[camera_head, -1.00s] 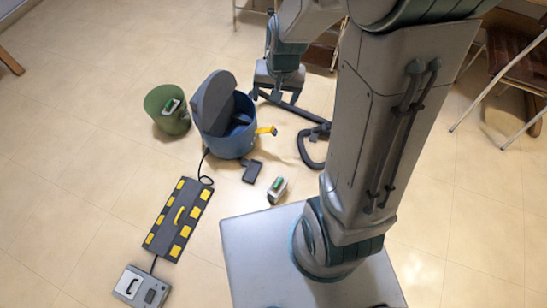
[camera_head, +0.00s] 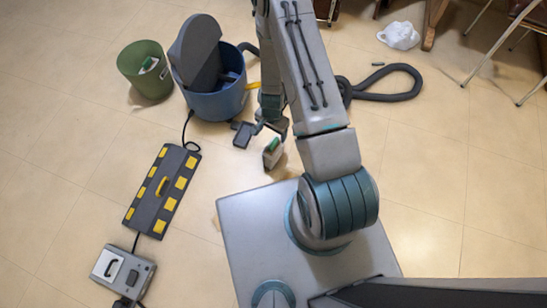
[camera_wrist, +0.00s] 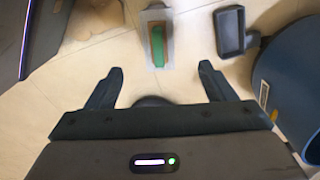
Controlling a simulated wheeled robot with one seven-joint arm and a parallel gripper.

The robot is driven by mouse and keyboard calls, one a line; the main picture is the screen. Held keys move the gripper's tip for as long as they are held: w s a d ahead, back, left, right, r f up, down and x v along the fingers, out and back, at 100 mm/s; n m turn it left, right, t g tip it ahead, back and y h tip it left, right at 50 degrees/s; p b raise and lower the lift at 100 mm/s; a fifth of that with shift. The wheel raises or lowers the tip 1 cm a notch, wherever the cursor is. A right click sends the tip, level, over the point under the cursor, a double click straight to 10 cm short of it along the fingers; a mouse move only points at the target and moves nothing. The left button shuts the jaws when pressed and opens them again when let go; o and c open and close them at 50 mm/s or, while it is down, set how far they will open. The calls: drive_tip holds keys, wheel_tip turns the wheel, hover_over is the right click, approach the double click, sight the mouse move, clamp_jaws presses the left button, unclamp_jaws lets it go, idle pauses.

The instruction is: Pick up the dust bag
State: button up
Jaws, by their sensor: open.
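A small pale box-like bag with a green strip (camera_head: 272,153), which looks like a dust bag, sits on the floor beside the front edge of my base. It also shows in the wrist view (camera_wrist: 157,45), beyond the fingertips and between their lines. A similar bag (camera_head: 149,65) lies in the green bin (camera_head: 145,83). My gripper (camera_wrist: 160,82) is open and empty, with its two fingers apart. In the head view my gripper (camera_head: 268,128) is just behind the floor bag, partly hidden by my arm. Contact with the bag is not visible.
The blue vacuum canister (camera_head: 215,106) stands open-lidded at the left. A small dark rectangular piece (camera_head: 243,134) lies close to the bag. A black-and-yellow panel (camera_head: 162,188) and a grey device (camera_head: 122,275) lie left. A dark hose (camera_head: 385,97) lies right; a white crumpled bag (camera_head: 399,36) is behind.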

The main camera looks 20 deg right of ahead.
sight(273, 143)
wheel_tip(273, 143, down, 9)
drive_tip(key=b, duration=0.3)
drive_tip(key=shift+r, duration=0.15)
drive_tip(key=shift+d+f+b, duration=0.15)
drive_tip(key=shift+f+b, duration=0.6)
drive_tip(key=shift+f, duration=0.7)
drive_tip(key=shift+d+f+b, duration=0.1)
drive_tip(key=shift+f+b, duration=0.65)
drive_tip(key=shift+f, duration=0.65)
drive_tip(key=shift+r, duration=0.1)
drive_tip(key=shift+c, duration=0.3)
drive_tip(key=c, duration=1.4)
drive_tip(key=shift+o, duration=0.2)
drive_tip(key=shift+r, duration=0.1)
